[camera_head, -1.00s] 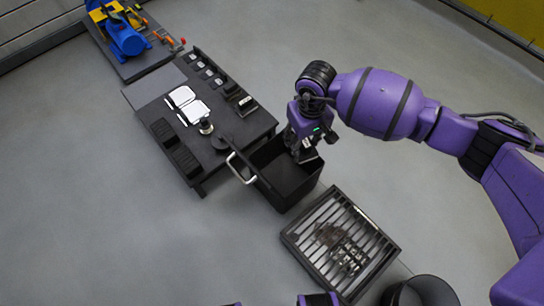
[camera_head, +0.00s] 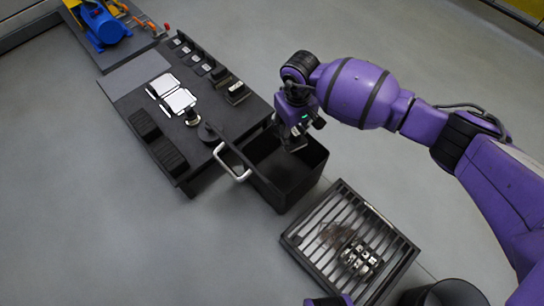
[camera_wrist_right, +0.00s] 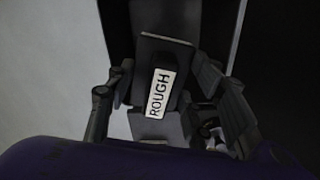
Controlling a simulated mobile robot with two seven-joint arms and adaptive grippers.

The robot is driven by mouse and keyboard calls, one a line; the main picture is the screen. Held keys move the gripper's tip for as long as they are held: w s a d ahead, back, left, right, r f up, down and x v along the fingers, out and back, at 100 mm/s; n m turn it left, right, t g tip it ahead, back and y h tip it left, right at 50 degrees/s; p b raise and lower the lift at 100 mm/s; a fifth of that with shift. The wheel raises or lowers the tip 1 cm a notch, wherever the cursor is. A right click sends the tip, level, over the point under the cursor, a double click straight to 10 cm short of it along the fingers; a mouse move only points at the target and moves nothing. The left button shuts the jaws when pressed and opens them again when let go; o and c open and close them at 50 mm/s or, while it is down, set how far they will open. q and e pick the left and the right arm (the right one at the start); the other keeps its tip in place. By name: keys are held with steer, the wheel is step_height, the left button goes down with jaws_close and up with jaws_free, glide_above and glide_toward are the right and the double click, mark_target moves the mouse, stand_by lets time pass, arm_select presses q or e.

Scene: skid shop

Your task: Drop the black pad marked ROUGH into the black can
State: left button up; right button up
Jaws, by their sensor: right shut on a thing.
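The black pad marked ROUGH (camera_wrist_right: 165,62) is held in my right gripper (camera_head: 293,144); its white label faces the right wrist camera. In the head view the gripper is over the back part of an open black rectangular bin with a pale handle (camera_head: 268,184). The pad is small and dark there, and its height above the bin is hard to tell. A round black can (camera_head: 450,292) shows at the bottom right edge, partly cut off, well away from the gripper. My left gripper's fingers are not visible.
A slatted metal grate in a dark frame (camera_head: 350,245) lies between the bin and the round can. A dark table (camera_head: 220,115) with white sheets, black blocks and small labelled items stands left of the bin. A blue machine (camera_head: 103,27) is at top left.

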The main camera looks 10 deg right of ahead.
step_height(320, 180, down, 2)
steer(key=shift+f+b, duration=0.25)
steer(key=shift+b, duration=0.2)
steer(key=shift+f, duration=0.25)
steer(key=o, duration=1.1)
